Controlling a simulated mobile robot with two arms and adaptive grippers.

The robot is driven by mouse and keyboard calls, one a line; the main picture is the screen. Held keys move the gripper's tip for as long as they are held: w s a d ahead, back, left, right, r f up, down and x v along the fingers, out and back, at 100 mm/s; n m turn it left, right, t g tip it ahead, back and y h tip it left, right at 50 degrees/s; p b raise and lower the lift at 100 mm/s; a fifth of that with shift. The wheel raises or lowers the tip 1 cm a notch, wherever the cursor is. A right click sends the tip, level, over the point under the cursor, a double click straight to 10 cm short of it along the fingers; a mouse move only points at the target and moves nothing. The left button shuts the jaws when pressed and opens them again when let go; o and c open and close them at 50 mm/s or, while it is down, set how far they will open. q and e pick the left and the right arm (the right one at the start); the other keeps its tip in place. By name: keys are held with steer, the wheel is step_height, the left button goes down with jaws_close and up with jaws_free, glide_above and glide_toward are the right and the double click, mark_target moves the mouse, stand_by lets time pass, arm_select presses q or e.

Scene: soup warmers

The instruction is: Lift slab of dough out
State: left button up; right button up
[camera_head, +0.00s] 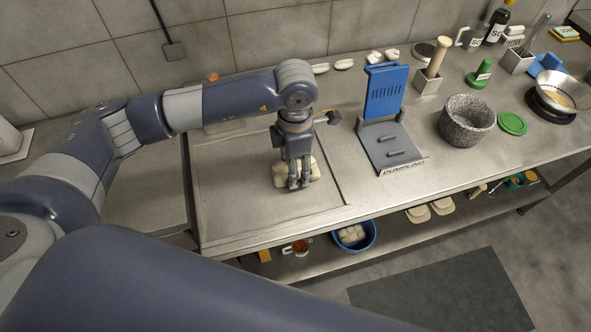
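The slab of dough (312,171) is a pale, cream-coloured lump in a shallow, recessed-looking section of the metal counter. My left gripper (297,186) comes down over it from above, fingers pointing down at its front side. The fingers hide part of the dough. The fingertips look close together at the dough, but I cannot tell whether they grip it or only touch it. My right gripper is not in view; a large dark arm link crosses the bottom of the picture.
Right of the dough stands a grey dumpling stand (393,150) with a blue upright plate (384,91). Further right are a stone mortar (466,122), a green lid (512,124) and a metal bowl (556,92). A blue bowl (367,243) sits on the lower shelf. Bare counter (235,195) lies left of the dough.

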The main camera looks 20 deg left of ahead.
arm_select(q)
steer(key=shift+r+p, duration=0.3)
steer(key=shift+r, duration=0.55)
stand_by(0.3)
steer(key=shift+r+p, duration=0.65)
steer(key=shift+r, duration=0.95)
steer(key=shift+r, duration=0.1)
